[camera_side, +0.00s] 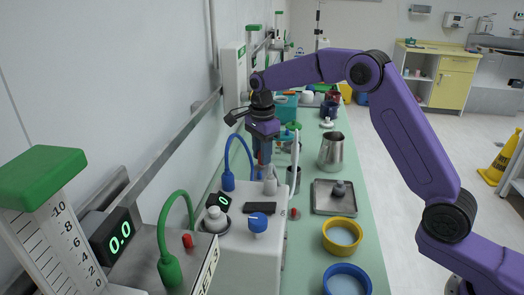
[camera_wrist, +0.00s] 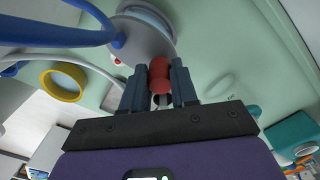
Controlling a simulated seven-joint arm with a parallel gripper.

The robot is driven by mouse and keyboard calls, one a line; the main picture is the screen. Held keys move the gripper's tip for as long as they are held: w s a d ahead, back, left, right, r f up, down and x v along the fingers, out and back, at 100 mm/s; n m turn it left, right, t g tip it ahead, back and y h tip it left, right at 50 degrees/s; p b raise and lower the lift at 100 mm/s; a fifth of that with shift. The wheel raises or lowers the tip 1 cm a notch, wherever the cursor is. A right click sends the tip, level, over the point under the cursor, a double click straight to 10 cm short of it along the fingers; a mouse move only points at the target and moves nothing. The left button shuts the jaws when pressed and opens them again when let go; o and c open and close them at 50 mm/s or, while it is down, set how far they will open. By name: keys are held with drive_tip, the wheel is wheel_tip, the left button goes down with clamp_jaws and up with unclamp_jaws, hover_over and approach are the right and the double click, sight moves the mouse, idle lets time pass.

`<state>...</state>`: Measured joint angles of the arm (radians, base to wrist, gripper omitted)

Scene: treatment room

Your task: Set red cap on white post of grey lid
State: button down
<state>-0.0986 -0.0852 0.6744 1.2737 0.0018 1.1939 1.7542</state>
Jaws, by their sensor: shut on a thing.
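My gripper (camera_side: 261,163) points down over the white machine beside the wall. In the wrist view my gripper (camera_wrist: 159,85) is shut on a red cap (camera_wrist: 160,76), which sits between the two dark fingers. Only a sliver of red shows between the fingers in the side view. A grey round body (camera_wrist: 143,38), possibly the grey lid, lies beyond the fingertips in the wrist view. No white post can be made out clearly, and I cannot tell whether the cap touches anything. A pale grey knob (camera_side: 270,186) stands just below my gripper in the side view.
A blue hose (camera_side: 228,180) arches close left of my gripper. The white machine (camera_side: 245,250) carries a blue knob (camera_side: 257,222).

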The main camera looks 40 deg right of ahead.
drive_tip(key=shift+f, duration=0.55)
idle(0.6)
drive_tip(key=c, duration=0.8)
unclamp_jaws()
drive_tip(key=shift+r, duration=3.45)
